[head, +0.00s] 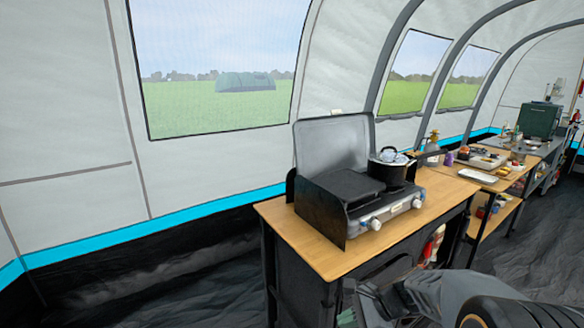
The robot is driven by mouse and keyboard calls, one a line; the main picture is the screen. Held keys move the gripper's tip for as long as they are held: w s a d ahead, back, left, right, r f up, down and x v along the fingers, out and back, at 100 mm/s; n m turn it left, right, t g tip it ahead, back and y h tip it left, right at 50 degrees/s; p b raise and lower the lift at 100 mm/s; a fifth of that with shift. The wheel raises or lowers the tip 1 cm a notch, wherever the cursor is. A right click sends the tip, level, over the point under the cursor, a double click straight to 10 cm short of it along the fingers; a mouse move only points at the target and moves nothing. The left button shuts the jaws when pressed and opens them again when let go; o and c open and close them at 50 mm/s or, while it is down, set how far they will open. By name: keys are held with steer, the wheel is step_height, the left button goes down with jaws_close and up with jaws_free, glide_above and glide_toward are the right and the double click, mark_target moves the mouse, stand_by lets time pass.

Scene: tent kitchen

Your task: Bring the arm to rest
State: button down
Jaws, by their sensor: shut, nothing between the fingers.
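My gripper (356,300) is at the bottom of the head view, right of centre, at the end of my arm that comes in from the bottom right corner. It is shut and empty. It is in front of the near side of the wooden-topped table (300,238), lower in the picture than the tabletop. I cannot tell how far it is from the table's front. The lower edge of the picture cuts off part of the gripper and arm.
A camping stove (350,205) with its lid raised stands on the table, with a dark pot (388,172) on it. More tables (462,176) with trays and bottles run back to the right. The dark groundsheet (150,290) at left is clear.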

steer(key=s+d+r+n+h+p, duration=0.1)
steer(key=s+r+n+h+p, duration=0.3)
steer(key=r+n, duration=0.4)
steer(key=s+d+r+n+t+h+p, duration=0.1)
steer(key=s+d+r+n+h+p, duration=0.1)
steer(key=s+r+n+h+p, duration=0.3)
step_height(320, 180, up, 3)
steer(key=s+n, duration=0.1)
steer(key=n, duration=0.2)
steer(key=shift+s+d+r+t, duration=0.15)
steer(key=shift+s+d+t, duration=0.15)
steer(key=shift+s, duration=0.1)
